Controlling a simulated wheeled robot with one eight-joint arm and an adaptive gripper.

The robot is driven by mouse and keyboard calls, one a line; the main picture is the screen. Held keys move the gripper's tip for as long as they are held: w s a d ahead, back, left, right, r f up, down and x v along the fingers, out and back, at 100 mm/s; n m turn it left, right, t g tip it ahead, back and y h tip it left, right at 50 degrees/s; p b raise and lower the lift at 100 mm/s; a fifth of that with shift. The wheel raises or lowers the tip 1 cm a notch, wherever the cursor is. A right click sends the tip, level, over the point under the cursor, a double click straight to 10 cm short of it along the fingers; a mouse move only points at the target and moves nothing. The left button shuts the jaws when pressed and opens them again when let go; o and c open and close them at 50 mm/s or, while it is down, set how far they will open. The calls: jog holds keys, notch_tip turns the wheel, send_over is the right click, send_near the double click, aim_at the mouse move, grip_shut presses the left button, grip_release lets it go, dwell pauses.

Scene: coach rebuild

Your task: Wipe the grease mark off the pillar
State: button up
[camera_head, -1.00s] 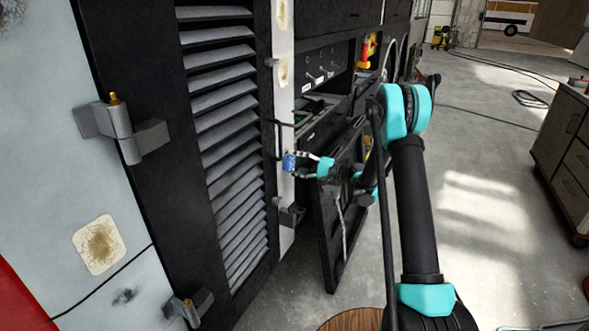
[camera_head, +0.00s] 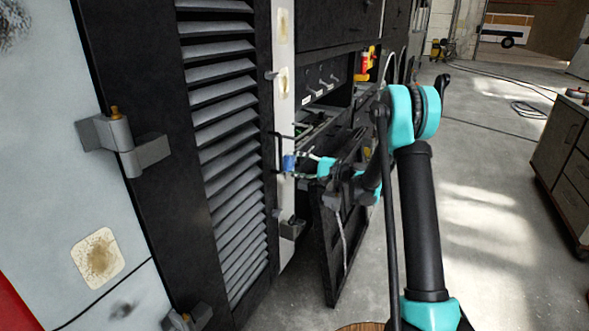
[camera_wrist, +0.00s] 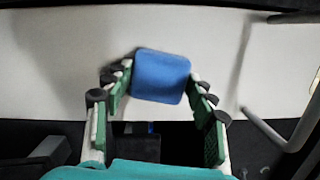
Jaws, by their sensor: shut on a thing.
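The pillar (camera_head: 286,130) is a narrow white upright strip right of the louvred panel in the head view; its pale face fills the upper wrist view (camera_wrist: 60,60). My gripper (camera_head: 296,166) is at the pillar, shut on a small blue pad (camera_head: 288,163). In the wrist view the pad (camera_wrist: 160,76) sits between the fingertips, in front of or against the white face; I cannot tell whether it touches. No grease mark can be picked out for certain; a faint grey streak right of the pad could be a shadow. The pad hides the surface behind it.
A louvred black panel (camera_head: 222,130) stands left of the pillar. A dark handle bar (camera_wrist: 275,130) juts out at the right in the wrist view. An open black flap (camera_head: 327,240) hangs below my arm.

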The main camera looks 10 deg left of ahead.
aim_at(285, 180)
jog(key=shift+r, duration=0.9)
jog(key=shift+f, duration=5.05)
jog(key=shift+s+d, duration=0.35)
jog(key=shift+d, duration=0.55)
jog(key=shift+s+d, duration=0.3)
jog(key=shift+d, duration=0.65)
jog(key=shift+s+d, duration=0.35)
jog(key=shift+d, duration=0.55)
jog(key=shift+d, duration=0.15)
jog(key=shift+s+d, duration=0.3)
jog(key=shift+d, duration=0.35)
jog(key=shift+s+d, duration=0.25)
jog(key=shift+d, duration=0.35)
